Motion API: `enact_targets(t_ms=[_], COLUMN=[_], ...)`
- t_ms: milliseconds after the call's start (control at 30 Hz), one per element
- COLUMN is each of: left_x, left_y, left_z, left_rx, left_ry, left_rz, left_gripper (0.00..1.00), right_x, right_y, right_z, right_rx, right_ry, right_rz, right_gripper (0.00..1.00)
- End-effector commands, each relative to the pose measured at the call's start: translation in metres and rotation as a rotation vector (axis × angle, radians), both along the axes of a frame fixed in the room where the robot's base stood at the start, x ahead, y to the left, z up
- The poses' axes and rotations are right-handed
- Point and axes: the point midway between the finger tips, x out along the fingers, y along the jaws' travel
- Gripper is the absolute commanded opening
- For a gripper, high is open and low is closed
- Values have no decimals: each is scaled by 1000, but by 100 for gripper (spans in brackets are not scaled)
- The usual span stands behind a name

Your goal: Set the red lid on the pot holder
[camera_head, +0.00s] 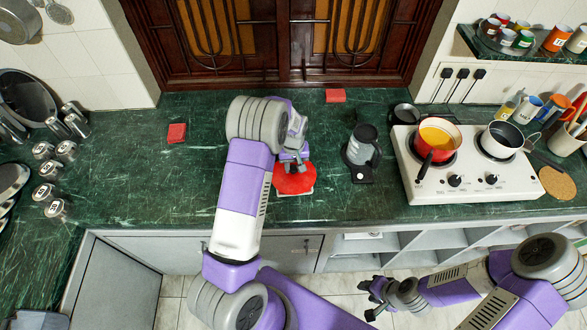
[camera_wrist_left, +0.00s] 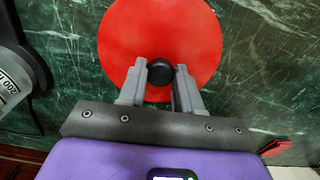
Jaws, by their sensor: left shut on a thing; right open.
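The red lid (camera_head: 294,182) is a round disc with a black knob (camera_wrist_left: 160,72), over the green counter left of the kettle. My left gripper (camera_wrist_left: 162,80) is shut on the knob, one finger on each side; it also shows in the head view (camera_head: 293,160). I cannot tell whether the lid touches what is below it. A pale edge shows under its near side. A round cork mat (camera_head: 557,182), which may be the pot holder, lies right of the stove. My right gripper (camera_head: 370,298) is open and empty, in front of the counter above the floor.
Red square pieces (camera_head: 177,132) (camera_head: 335,96) lie on the counter. Several jars (camera_head: 55,209) stand far left. The left-middle counter is mostly clear.

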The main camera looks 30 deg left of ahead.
Motion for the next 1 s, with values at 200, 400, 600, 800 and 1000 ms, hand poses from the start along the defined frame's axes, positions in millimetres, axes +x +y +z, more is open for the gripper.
enact_targets(t_ms=[200, 400, 600, 800, 1000], left_x=[1, 0, 0, 0, 0], left_y=[0, 0, 0, 0, 0], left_z=[-19, -20, -22, -22, -19], left_rx=[-1, 0, 0, 0, 0], left_ry=[-2, -1, 0, 0, 0], left_rz=[0, -1, -1, -1, -1], left_gripper=[0, 0, 49, 59, 59], right_x=[0, 0, 0, 0, 0], right_y=[0, 0, 0, 0, 0], right_z=[0, -1, -3, -3, -1], right_rx=[0, 0, 0, 0, 0], right_ry=[0, 0, 0, 0, 0], right_rz=[0, 0, 0, 0, 0], right_gripper=[43, 43, 43, 43, 43])
